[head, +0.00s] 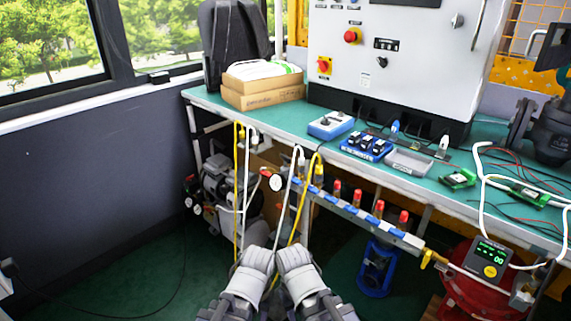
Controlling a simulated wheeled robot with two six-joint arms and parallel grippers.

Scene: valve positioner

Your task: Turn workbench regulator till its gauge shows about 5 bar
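A small white round gauge (276,182) is at the left end of a manifold (350,210) under the workbench edge, with a small red part beside it. It may belong to the workbench regulator; its needle is too small to read. Another small gauge (189,202) with a red part sits lower left by a grey pump-like machine (218,180). My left gripper (257,258) and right gripper (292,257) are side by side at bottom centre, in front of and below the manifold in the picture, apart from both gauges. Their fingers are seen from behind, so their opening is hidden.
The green workbench (290,126) carries a control cabinet (390,60), cardboard boxes (262,92) and blue devices (366,146). White and yellow hoses (304,205) hang near my grippers. A digital meter (489,257) stands at lower right by a red tank (470,295).

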